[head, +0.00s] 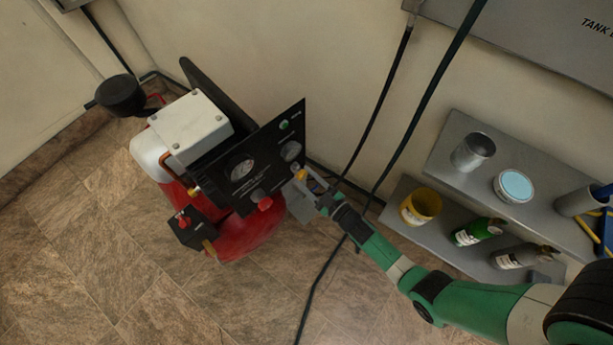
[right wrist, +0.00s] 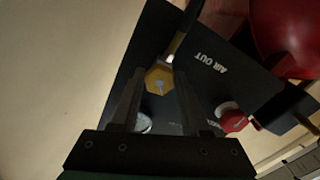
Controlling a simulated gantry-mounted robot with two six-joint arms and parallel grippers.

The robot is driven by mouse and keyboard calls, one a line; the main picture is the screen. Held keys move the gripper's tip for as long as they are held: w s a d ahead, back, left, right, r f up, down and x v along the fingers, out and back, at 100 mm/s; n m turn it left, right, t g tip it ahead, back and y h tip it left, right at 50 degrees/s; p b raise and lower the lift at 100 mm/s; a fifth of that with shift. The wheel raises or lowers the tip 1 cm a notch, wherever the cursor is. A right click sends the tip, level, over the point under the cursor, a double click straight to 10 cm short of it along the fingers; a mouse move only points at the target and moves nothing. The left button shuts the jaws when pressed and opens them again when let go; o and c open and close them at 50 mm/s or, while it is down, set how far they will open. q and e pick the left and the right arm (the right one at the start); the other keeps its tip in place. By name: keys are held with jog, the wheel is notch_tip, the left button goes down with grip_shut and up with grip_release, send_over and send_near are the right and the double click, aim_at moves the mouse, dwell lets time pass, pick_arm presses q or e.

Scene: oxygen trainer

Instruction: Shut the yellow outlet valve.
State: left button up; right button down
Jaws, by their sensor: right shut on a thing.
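The yellow outlet valve (right wrist: 158,80) sits on the black panel beside the "AIR OUT" label in the right wrist view. In the head view the yellow valve (head: 301,175) shows at the panel's lower right edge. My right gripper (head: 308,182) is at the valve, and in the wrist view its two fingers (right wrist: 158,88) stand on either side of the yellow piece, shut on it. The black panel (head: 270,150) is mounted on a red compressor (head: 238,240). The left gripper is not in view.
A red knob (right wrist: 232,118) is on the panel, right of my fingers in the wrist view. Dark hoses (head: 378,110) hang near the wall. Grey shelves (head: 455,150) with a yellow can (head: 420,207), a tin and bottles stand right. The tiled floor (head: 100,270) is open at left.

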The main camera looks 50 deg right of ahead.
jog(key=m, duration=0.3)
jog(key=shift+m, duration=0.3)
jog(key=shift+a+m+p, duration=0.1)
jog(key=shift+m+p, duration=0.35)
jog(key=shift+m, duration=1.45)
jog(key=shift+c, duration=1.9)
grip_release()
